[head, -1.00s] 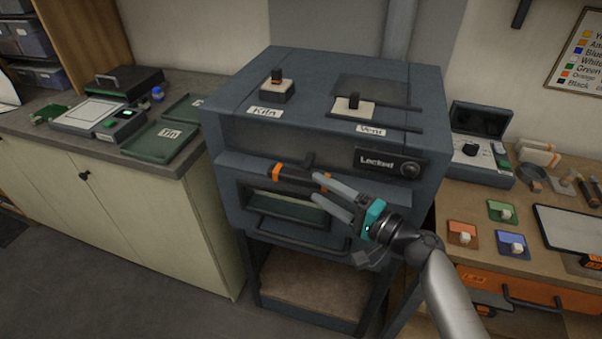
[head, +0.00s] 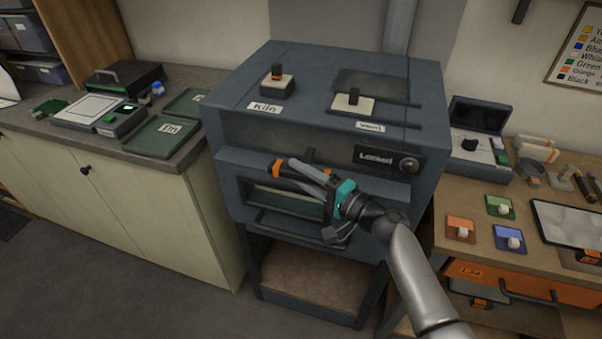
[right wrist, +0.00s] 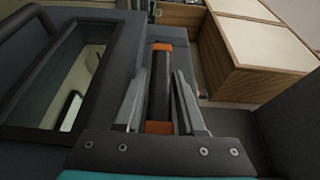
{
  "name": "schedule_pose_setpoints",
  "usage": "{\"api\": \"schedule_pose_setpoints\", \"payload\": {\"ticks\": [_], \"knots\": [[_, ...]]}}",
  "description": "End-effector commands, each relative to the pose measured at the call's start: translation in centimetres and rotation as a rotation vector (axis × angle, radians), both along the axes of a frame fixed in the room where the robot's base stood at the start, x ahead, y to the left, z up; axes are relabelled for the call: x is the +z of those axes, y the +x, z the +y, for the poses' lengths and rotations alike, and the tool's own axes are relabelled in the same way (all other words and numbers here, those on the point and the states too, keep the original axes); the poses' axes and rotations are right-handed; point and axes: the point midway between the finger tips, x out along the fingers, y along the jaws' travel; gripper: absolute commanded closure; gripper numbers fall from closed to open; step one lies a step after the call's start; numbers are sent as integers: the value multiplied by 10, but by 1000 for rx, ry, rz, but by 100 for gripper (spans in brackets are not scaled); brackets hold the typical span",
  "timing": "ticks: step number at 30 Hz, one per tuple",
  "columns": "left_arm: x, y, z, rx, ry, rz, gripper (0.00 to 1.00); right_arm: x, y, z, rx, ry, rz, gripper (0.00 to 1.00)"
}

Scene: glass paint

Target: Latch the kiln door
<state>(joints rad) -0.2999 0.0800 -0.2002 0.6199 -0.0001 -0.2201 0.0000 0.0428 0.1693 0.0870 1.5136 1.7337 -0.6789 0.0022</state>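The dark blue-grey kiln (head: 235,135) stands in the middle of the head view. Its front door (head: 225,170) has a window and a lower bar, and looks closed. A black latch handle with orange ends (head: 277,167) lies across the top of the door. A small display on the front reads "Locked" (head: 376,156). My right gripper (head: 285,170) is at the handle and partly covers it. In the right wrist view, its two fingers (right wrist: 160,80) stand on either side of the black handle (right wrist: 161,85), apparently with narrow gaps. My left gripper is not in view.
A kiln switch (head: 277,80) and a vent slider (head: 354,100) sit on top. A counter with green trays (head: 160,138) is to the left. A wooden workbench (head: 455,195) with coloured tiles is close on the right. Floor at the lower left is clear.

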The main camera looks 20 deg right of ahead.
Motion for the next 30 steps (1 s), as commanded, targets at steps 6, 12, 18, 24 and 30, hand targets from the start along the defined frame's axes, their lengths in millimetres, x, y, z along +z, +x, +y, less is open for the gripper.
{"api": "schedule_pose_setpoints", "payload": {"ticks": [6,12,18,24,30], "knots": [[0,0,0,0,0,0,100,0,0,0,0,0,0,87],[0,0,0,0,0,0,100,0,0,0,0,0,0,100],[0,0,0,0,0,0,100,0,0,0,0,-1,1,100],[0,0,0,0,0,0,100,0,0,0,0,-1,1,100],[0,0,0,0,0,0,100,0,0,0,0,-1,1,100]]}}
